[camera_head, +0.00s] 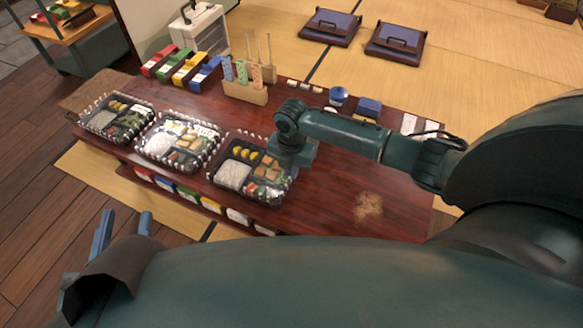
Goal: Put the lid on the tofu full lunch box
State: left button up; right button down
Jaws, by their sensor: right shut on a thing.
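Three clear-walled lunch boxes stand in a row on the dark red low table. The right one (236,176) holds rice, yellow pieces, tan blocks that look like tofu, and greens. The middle lunch box (160,145) and the left lunch box (99,119) hold similar food. My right gripper (290,163) points down at the right box's back right edge. It is shut on what looks like the clear lid; its fingertips are hard to make out, and I cannot tell how the lid sits on the box. My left gripper (124,226) is open and empty, off the table's front.
Red, green, yellow and blue bins (180,68) and a wooden holder (245,92) with patterned packets and sticks stand along the back. A blue cup (338,96) stands further right. The table's right part (330,205) is mostly clear. Floor cushions (330,27) lie behind.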

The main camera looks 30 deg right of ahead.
jog(key=shift+f, duration=0.6)
dwell(0.3)
jog(key=shift+f, duration=0.5)
dwell(1.3)
jog(key=c, duration=1.5)
grip_release()
jog(key=shift+o, duration=0.5)
jog(key=o, duration=0.5)
jog(key=shift+c, duration=0.2)
